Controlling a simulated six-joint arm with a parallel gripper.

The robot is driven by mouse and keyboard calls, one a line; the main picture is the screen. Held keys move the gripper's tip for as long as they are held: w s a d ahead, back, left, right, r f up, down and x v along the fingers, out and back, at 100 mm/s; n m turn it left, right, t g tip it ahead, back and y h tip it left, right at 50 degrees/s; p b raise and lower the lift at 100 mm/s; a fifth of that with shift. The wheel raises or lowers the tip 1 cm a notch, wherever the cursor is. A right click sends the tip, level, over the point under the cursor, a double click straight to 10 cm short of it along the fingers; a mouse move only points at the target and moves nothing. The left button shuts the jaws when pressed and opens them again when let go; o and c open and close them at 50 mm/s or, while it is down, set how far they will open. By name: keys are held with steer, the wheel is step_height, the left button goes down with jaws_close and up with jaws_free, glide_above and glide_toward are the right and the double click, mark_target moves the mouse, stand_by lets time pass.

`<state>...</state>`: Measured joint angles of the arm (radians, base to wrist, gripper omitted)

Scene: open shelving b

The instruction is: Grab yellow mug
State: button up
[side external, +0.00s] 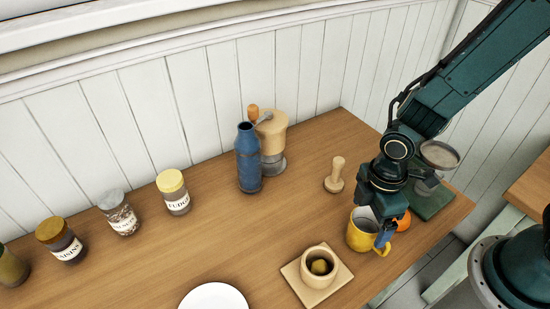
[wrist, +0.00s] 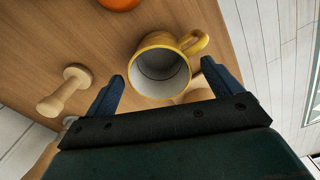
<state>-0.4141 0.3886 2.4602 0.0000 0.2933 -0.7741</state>
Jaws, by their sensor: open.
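The yellow mug (side external: 359,238) stands upright near the right part of the table, its pale inside showing. In the wrist view the mug (wrist: 150,42) lies ahead of my gripper (wrist: 161,70), with its opening facing the camera between the two blue fingers and its handle at the upper right. My gripper (side external: 384,226) is open and points down at the mug's right side, close to the rim and handle. It partly hides the mug in the side view. I cannot tell whether a finger touches the mug.
An orange (side external: 404,221) lies just right of my gripper. A beige cup (side external: 319,279) on a square coaster (side external: 297,285) stands in front. A wooden tamper (side external: 334,177), blue bottle (side external: 248,160) and grinder (side external: 272,135) stand behind. Several jars and a white plate (side external: 213,297) are farther left.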

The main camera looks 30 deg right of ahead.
mark_target(364, 230)
steer(key=shift+f, duration=0.35)
steer(key=shift+f, duration=2.55)
steer(key=c, duration=1.2)
